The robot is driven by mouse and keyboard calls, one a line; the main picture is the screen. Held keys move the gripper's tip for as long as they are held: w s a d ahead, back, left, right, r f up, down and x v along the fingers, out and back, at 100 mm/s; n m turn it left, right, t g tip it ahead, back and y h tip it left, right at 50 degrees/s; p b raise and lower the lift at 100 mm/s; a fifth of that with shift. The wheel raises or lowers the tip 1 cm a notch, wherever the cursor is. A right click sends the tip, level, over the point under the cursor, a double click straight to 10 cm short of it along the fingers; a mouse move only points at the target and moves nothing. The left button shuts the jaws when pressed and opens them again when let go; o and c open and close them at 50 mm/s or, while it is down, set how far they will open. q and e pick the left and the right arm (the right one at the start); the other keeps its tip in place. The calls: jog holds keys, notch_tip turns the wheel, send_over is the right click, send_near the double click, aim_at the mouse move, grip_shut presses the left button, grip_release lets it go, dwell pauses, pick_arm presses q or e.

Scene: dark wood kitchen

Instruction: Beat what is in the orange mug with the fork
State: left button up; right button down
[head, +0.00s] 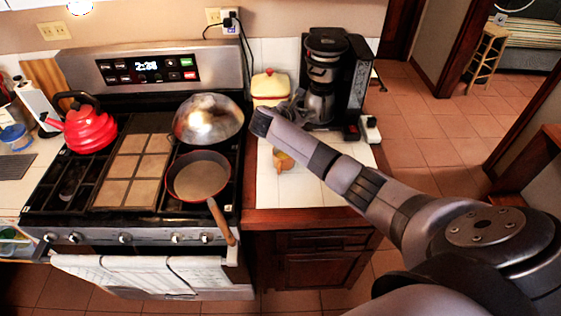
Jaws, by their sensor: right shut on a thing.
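The orange mug (283,161) stands on the white-tiled counter, right of the stove and in front of the coffee maker. My right arm reaches in from the right, and its far end is above and behind the mug. My right gripper (287,112) is small and partly hidden by its own wrist. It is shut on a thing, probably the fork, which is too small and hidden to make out. I cannot see inside the mug. My left gripper is not in view.
On the stove are a red kettle (90,131), a metal wok (209,119) and a frying pan (199,177). Tiled counter (318,190) is clear right of the mug.

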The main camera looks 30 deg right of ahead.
jog(key=shift+r, duration=0.1)
dwell(0.4)
jog(key=shift+r, duration=1.95)
